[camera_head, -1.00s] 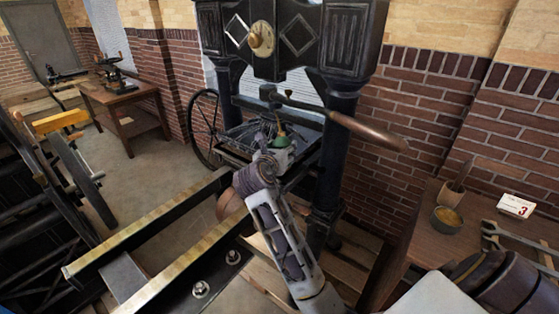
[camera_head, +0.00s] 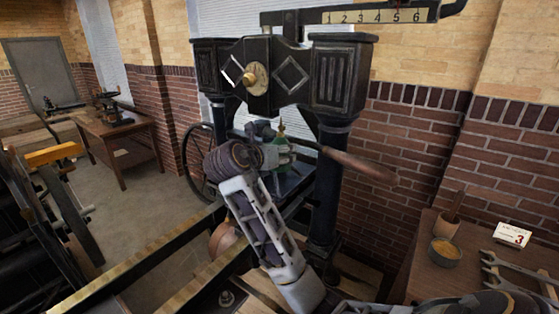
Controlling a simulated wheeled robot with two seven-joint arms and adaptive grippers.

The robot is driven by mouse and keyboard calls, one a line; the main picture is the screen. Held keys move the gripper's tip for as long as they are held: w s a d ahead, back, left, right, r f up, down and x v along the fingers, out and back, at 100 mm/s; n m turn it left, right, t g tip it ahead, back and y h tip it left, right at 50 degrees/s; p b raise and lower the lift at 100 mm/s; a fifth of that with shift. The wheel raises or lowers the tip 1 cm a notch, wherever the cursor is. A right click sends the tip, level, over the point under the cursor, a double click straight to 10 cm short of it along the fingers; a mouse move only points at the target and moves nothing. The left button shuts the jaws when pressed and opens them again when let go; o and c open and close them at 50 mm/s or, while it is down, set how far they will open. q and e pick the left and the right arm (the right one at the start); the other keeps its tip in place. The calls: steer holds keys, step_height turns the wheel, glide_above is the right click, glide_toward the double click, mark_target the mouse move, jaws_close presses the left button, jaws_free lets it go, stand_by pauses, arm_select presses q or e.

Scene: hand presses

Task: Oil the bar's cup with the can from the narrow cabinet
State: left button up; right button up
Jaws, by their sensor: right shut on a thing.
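My right gripper (camera_head: 284,151) is in the middle of the view, raised in front of the black hand press. It is shut on a green oil can (camera_head: 282,160) with a brass-coloured spout pointing up. The can is partly hidden by the gripper. The press's bar (camera_head: 352,163), with a long brown handle, runs to the right just behind the can. The bar's left part and its cup are hidden behind my arm and gripper, so I cannot tell whether the spout touches it. My left gripper and the narrow cabinet are not in view.
The black press head (camera_head: 285,75) has a round brass dial (camera_head: 257,78).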

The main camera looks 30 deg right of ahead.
steer(key=shift+s+r, duration=0.1)
steer(key=shift+r, duration=0.2)
steer(key=shift+r, duration=0.1)
stand_by(0.3)
steer(key=shift+n+g+y, duration=0.3)
steer(key=shift+g+y, duration=0.4)
steer(key=shift+g, duration=0.1)
steer(key=shift+w+d+r+p, duration=0.25)
steer(key=shift+w+d+p, duration=0.2)
steer(key=shift+w, duration=0.2)
steer(key=shift+w+d+r+p, duration=0.25)
steer(key=shift+w+d+p, duration=0.1)
steer(key=shift+w+p, duration=0.2)
steer(key=shift+w+d+r+p, duration=0.25)
steer(key=shift+w+d+p, duration=0.15)
steer(key=shift+w, duration=0.3)
steer(key=shift+w+d+r+n+g+y, duration=0.25)
steer(key=shift+w+d+r+g+y, duration=0.1)
steer(key=shift+w+r+g+y, duration=0.15)
steer(key=shift+w+d+r+n+g+y, duration=0.3)
steer(key=shift+w+r+g+y, duration=0.1)
steer(key=shift+w+r, duration=0.2)
steer(key=shift+s, duration=0.1)
